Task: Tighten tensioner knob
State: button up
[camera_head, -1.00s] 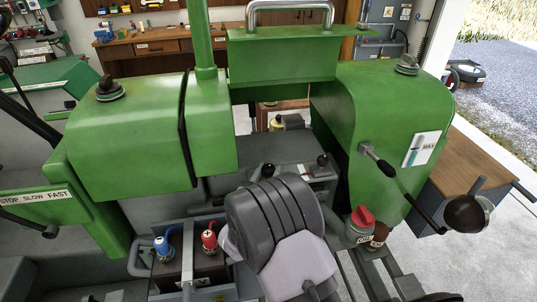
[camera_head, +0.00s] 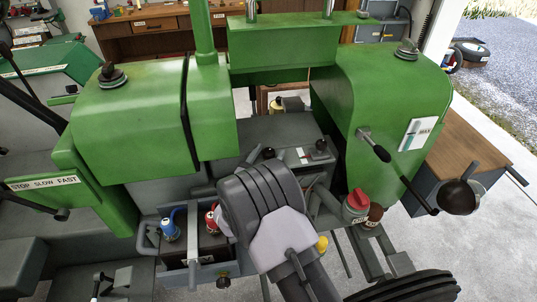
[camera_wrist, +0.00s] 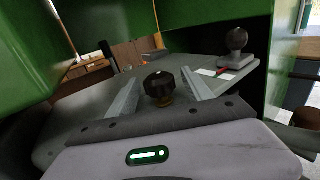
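A dark ribbed knob with a brass-coloured base (camera_wrist: 158,86) stands on a grey surface in the wrist view; I take it to be the tensioner knob. My gripper (camera_wrist: 158,84) is open, with one pale finger on each side of the knob in the picture. A gap shows between the knob and each finger, and I see no contact. How deep the knob sits between the fingers is hard to tell. In the head view a dark knob (camera_head: 268,152) shows just beyond my arm, which hides my fingers.
A black ball-topped lever (camera_wrist: 236,40) stands at the right, beside a red and white plate. Green hoods (camera_head: 130,140) and (camera_head: 385,100) flank the grey deck (camera_head: 285,130). A red-capped filler (camera_head: 357,201), a crank handle (camera_head: 382,152) and battery terminals (camera_head: 170,228) are near my arm.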

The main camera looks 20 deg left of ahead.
jog(key=s+p, duration=0.2)
jog(key=s, duration=1.5)
jog(key=shift+s+a, duration=0.2)
jog(key=shift+a, duration=0.05)
